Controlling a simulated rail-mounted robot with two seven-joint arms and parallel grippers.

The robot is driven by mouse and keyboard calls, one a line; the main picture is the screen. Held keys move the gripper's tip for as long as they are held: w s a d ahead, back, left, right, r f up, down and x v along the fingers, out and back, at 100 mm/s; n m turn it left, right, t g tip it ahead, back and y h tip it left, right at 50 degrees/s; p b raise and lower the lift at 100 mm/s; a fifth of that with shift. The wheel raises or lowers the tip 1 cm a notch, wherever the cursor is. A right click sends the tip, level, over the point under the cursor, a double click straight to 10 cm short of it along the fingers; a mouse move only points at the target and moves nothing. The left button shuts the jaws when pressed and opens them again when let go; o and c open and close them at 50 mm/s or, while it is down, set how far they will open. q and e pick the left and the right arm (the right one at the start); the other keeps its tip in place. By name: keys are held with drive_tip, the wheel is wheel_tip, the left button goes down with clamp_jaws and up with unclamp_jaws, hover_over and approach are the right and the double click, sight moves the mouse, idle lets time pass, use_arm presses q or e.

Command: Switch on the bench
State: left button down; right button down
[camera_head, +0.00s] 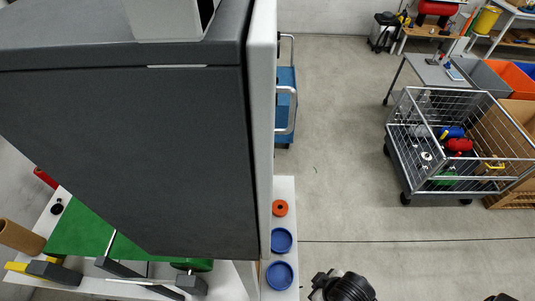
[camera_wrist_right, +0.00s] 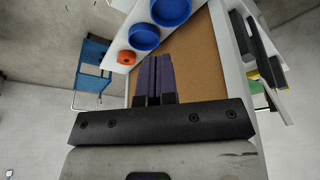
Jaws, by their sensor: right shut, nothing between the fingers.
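The bench is in the lower left of the head view, with a white top (camera_head: 284,190) and a green mat (camera_head: 80,232) on it. A large dark grey block (camera_head: 125,155) with a pale right edge hides much of the bench. I cannot make out a switch in either view. In the right wrist view my right gripper (camera_wrist_right: 157,62) is shut and empty, its purple fingers side by side before a brown panel (camera_wrist_right: 193,65). I cannot tell whether they touch the panel. My left gripper is in neither view.
An orange ring (camera_head: 280,208) and two blue dishes (camera_head: 282,240) (camera_head: 280,275) sit along the white strip. A blue cart (camera_head: 285,90) stands behind. A wire cart (camera_head: 455,150) with mixed items stands at right. The floor (camera_head: 340,150) between the carts is clear.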

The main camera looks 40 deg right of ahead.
drive_tip(key=w+d+n+t+y+b, duration=0.1)
drive_tip(key=w+d+n+t+b, duration=0.3)
drive_tip(key=w, duration=0.6)
drive_tip(key=w+d+f+n+t+y+b, duration=0.1)
drive_tip(key=w+d+n+t+b, duration=0.3)
drive_tip(key=w, duration=0.6)
drive_tip(key=w+d+n+t+y+b, duration=0.15)
drive_tip(key=w+d+t+b, duration=0.35)
drive_tip(key=w, duration=0.6)
drive_tip(key=d+r+n+g+y+b, duration=0.3)
drive_tip(key=d+n+y, duration=0.1)
drive_tip(key=d+n, duration=0.3)
drive_tip(key=w+d+r+n+g+y+b, duration=0.1)
drive_tip(key=d+r+n+g+y+b, duration=0.2)
drive_tip(key=d+n+y, duration=0.2)
drive_tip(key=d+n, duration=0.3)
drive_tip(key=n, duration=0.2)
drive_tip(key=shift+w+d+r+g, duration=0.2)
drive_tip(key=shift+d+r+g, duration=0.05)
drive_tip(key=shift+r+g, duration=0.15)
drive_tip(key=shift+w+a+y, duration=0.1)
drive_tip(key=shift+y, duration=0.15)
